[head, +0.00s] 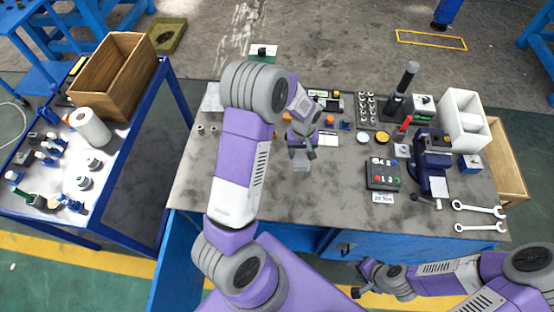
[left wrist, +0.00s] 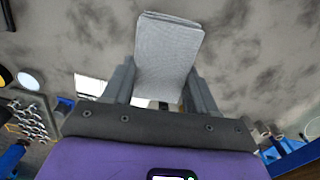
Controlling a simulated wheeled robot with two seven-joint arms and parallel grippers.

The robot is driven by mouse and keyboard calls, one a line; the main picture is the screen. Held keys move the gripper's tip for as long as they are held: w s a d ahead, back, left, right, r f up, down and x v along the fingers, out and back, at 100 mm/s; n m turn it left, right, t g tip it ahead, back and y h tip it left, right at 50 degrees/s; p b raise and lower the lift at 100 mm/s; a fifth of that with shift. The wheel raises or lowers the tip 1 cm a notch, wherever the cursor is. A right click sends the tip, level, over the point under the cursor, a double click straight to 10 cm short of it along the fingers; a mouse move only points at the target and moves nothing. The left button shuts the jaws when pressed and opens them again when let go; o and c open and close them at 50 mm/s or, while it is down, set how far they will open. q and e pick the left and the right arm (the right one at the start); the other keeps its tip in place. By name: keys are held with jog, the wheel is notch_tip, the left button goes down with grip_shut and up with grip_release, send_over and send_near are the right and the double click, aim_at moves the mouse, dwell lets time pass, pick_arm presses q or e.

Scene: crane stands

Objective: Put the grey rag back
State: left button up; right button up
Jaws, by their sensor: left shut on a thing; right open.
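The grey rag (left wrist: 168,58) is a folded light-grey cloth between the two fingers of my left gripper (left wrist: 160,82) in the left wrist view. My left gripper (head: 302,153) is shut on it, over the middle of the grey workbench top (head: 225,180) in the head view. There the rag (head: 302,164) shows as a small pale patch below the fingers. I cannot tell whether it touches the bench. My right gripper (head: 362,280) is open and empty, low in front of the bench's front edge.
A black-and-grey button box (head: 382,174), a blue vise (head: 432,165) and two wrenches (head: 478,208) occupy the bench's right side. A white divided bin (head: 462,120) stands at the far right. A blue side table with a wooden crate (head: 118,75) is at left. The bench's front left is clear.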

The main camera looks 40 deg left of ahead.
aim_at(271, 154)
pick_arm(q)
jog(key=s+a+r+n, duration=0.1)
jog(key=s+a+n, duration=0.15)
jog(key=a, duration=0.95)
jog(key=f, duration=0.3)
jog(key=f+b, duration=0.1)
jog(key=f, duration=0.5)
jog(key=shift+w+f+b, duration=0.2)
jog(key=shift+w+b, duration=0.1)
jog(key=shift+w, duration=0.1)
jog(key=shift+f, duration=0.1)
jog(key=o, duration=1.1)
